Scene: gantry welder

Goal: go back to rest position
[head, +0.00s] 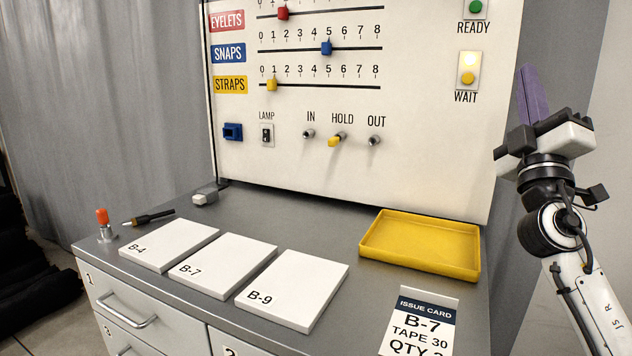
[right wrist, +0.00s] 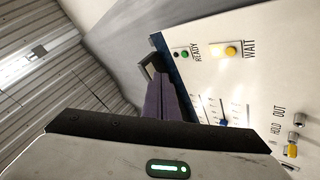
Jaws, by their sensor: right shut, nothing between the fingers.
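My right gripper (head: 528,92) is raised at the right side of the head view, beside the right edge of the white control panel (head: 430,170). Its purple fingers are shut with nothing between them and point upward. In the right wrist view the purple fingers (right wrist: 160,98) stand in front of the panel's edge, near the READY and WAIT lamps. The gripper looks apart from the panel. My left gripper is not in view.
A grey cabinet top holds three white cards, B-4 (head: 168,244), B-7 (head: 222,265) and B-9 (head: 292,289). A yellow tray (head: 420,244) and an issue card (head: 420,325) lie at right. An orange-topped piece (head: 102,218) and a black tool (head: 150,217) are at left.

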